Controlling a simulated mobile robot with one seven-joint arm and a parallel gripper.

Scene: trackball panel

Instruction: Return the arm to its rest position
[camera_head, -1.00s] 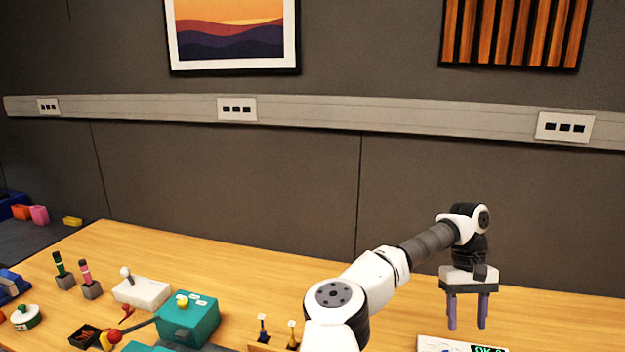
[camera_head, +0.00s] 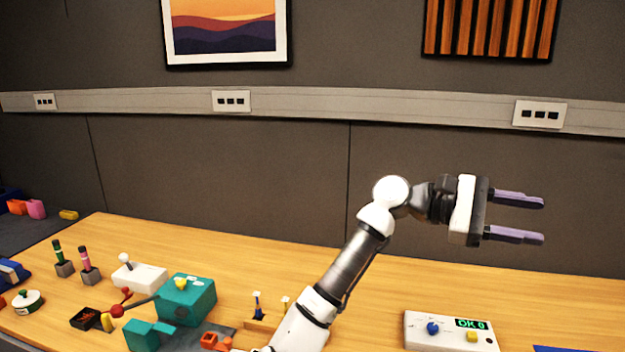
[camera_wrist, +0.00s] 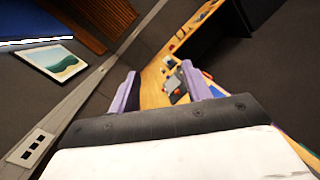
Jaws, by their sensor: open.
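My gripper (camera_head: 543,220) is raised above the right part of the wooden table, in front of the dark wall. Its two purple fingers point to the right in the head view and stand well apart, with nothing between them. In the wrist view my gripper (camera_wrist: 162,82) also shows open and empty, with the table beyond it. My arm rises from the bottom middle of the head view and bends at the elbow. Below the gripper, a white panel (camera_head: 420,332) lies on the table with a blue ball (camera_head: 432,328), a yellow button (camera_head: 472,337) and a green display reading "OK 0".
The table (camera_head: 240,262) holds a teal box (camera_head: 187,300), a white joystick box (camera_head: 140,277), and green and pink handled sticks at the left. An orange block (camera_head: 209,340) lies near my arm. The air around the gripper is clear.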

